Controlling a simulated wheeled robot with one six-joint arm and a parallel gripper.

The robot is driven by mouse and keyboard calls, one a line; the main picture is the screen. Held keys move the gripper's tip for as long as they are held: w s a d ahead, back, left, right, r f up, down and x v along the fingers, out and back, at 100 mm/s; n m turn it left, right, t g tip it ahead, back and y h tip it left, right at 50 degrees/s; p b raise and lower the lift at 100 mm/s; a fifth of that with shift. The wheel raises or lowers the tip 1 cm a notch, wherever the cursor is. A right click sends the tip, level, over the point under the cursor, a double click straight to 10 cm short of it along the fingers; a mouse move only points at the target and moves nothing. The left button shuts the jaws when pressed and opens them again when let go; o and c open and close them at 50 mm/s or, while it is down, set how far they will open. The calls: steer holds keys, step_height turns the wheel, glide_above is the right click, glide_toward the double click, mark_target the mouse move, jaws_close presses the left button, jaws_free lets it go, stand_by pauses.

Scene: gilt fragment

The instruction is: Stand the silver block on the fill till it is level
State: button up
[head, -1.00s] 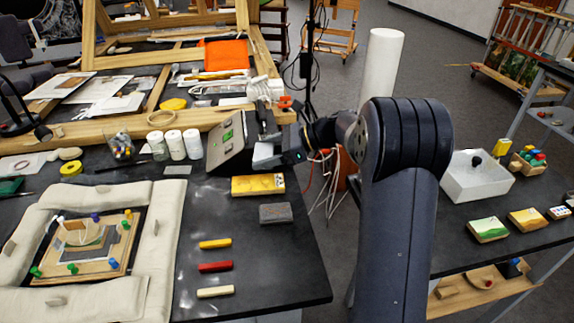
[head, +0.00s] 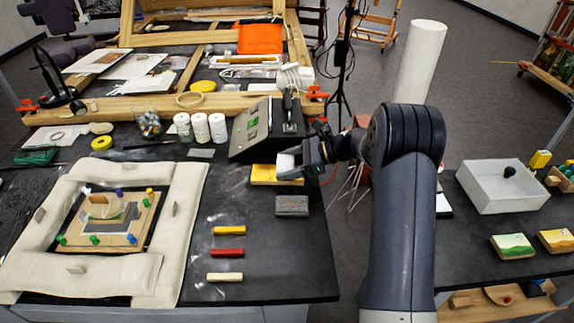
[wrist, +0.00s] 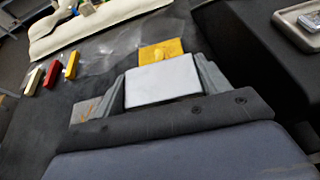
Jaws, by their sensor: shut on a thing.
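My gripper (head: 290,165) is shut on a pale, whitish-silver block (head: 286,161). In the wrist view the same block (wrist: 163,80) sits between the two grey fingers. The gripper is over or just behind the yellow block (head: 272,176), which it partly hides; I cannot tell the exact gap. The fragment (head: 112,213), a framed piece with a grey area, lies on a wooden board with coloured pegs at the left, well away from the gripper. The fill is too small to make out clearly.
Cream padded cushions (head: 178,215) surround the board. A dark box with green lights (head: 257,130) stands behind the gripper. A dark grey block (head: 292,206) and yellow, red and cream sticks (head: 226,253) lie in front. White jars (head: 200,128) stand behind. Table between cushions and sticks is clear.

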steer(key=shift+f, duration=0.15)
steer(key=shift+f, duration=0.1)
steer(key=o, duration=1.2)
steer(key=shift+f, duration=0.1)
steer(key=shift+d+r, duration=0.1)
steer(key=shift+r, duration=0.1)
steer(key=b+v, duration=0.1)
steer(key=v, duration=1)
steer(key=shift+d+r, duration=0.2)
steer(key=shift+d, duration=0.15)
steer(key=shift+a, duration=0.15)
stand_by(1.4)
